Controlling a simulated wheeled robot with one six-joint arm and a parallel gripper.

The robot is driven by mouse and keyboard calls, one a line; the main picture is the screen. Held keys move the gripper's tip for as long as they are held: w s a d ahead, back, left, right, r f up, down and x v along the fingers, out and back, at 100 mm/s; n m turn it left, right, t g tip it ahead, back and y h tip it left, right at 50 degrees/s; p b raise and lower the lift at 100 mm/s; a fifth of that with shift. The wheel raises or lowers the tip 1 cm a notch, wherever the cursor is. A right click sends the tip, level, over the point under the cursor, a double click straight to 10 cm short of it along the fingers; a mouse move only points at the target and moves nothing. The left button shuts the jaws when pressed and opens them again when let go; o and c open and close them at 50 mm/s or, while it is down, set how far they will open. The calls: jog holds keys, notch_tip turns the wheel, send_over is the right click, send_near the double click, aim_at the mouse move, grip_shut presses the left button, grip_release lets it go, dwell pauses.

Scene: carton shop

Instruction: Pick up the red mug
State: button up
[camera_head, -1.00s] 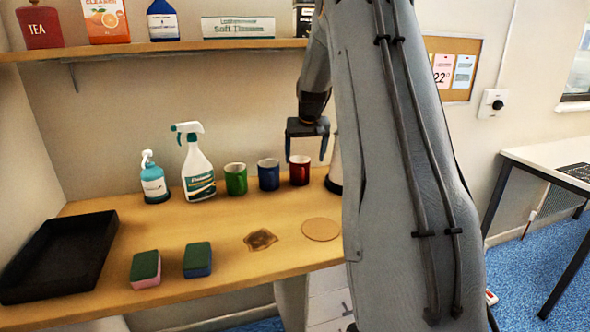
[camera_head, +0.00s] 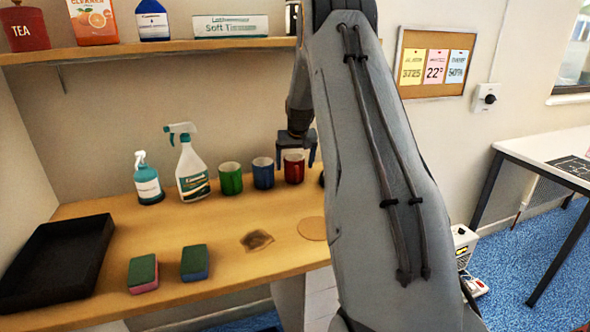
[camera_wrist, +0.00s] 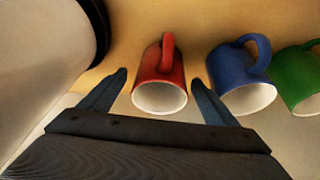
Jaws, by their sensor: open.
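The red mug (camera_head: 294,169) stands upright on the wooden counter (camera_head: 200,262), at the right end of a row of three mugs. My gripper (camera_head: 296,164) is open and just above it in the head view, its fingers reaching down at either side of the rim. In the wrist view the red mug (camera_wrist: 160,82) sits ahead of and between the spread fingertips (camera_wrist: 160,84), with its handle on the far side. I cannot tell whether a finger touches the mug.
The blue mug (camera_head: 263,173) stands close beside the red one, near the right fingertip in the wrist view. The green mug (camera_head: 231,178), a spray bottle (camera_head: 192,170) and a pump bottle (camera_head: 148,184) stand further left. A shelf (camera_head: 150,48) runs above.

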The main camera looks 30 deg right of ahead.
jog(key=shift+w+f, duration=0.2)
jog(key=shift+f, duration=0.15)
jog(key=c, duration=1.4)
jog(key=shift+r, duration=0.1)
